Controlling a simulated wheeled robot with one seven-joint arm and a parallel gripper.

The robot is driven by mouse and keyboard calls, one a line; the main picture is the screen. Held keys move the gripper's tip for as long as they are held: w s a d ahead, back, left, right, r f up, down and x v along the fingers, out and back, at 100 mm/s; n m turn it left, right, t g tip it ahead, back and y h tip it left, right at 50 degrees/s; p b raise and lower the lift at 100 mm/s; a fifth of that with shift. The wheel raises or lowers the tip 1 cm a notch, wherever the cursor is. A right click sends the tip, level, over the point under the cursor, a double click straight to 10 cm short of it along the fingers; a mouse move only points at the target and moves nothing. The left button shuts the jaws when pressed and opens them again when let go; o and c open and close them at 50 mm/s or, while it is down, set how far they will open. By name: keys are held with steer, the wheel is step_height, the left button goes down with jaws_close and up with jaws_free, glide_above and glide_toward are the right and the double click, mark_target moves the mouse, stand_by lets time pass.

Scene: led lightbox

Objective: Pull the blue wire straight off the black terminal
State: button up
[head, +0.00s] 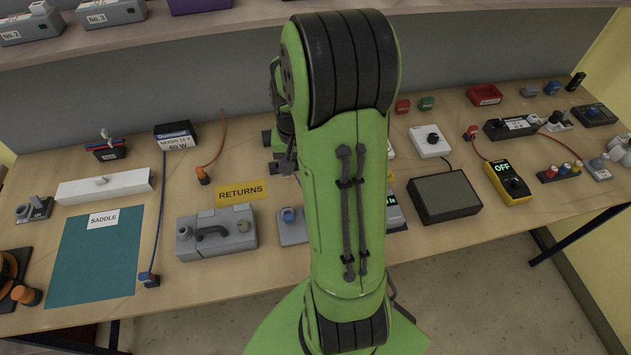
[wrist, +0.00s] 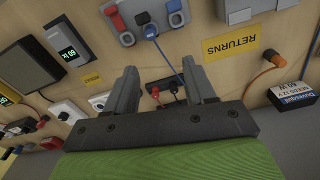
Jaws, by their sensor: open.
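The black terminal (wrist: 172,91) lies on the wooden bench, seen between and beyond my fingers in the wrist view. A red plug sits near its left end. The blue wire (wrist: 168,60) runs from a blue plug on a grey box (wrist: 139,13) down to the terminal's right part; its end there is partly hidden by the right finger. My gripper (wrist: 159,72) is open, with nothing between its fingers, apart from the wire. In the head view my green arm hides the terminal, the blue wire and most of the gripper.
A yellow RETURNS label (head: 240,191) and a grey case (head: 216,234) lie left of my arm. An orange cable (head: 218,145) and a 60 W supply (head: 175,134) with another blue lead stand farther left. A dark panel (head: 444,195) and yellow meter (head: 508,181) are right.

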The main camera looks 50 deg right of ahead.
steer(key=shift+m, duration=0.5)
steer(key=f, duration=0.6)
steer(key=d+f, duration=0.1)
steer(key=f, duration=0.5)
steer(key=d+f, duration=0.1)
steer(key=f, duration=0.5)
steer(key=shift+s+d, duration=0.1)
steer(key=shift+s, duration=0.4)
steer(key=c, duration=0.3)
jaws_close()
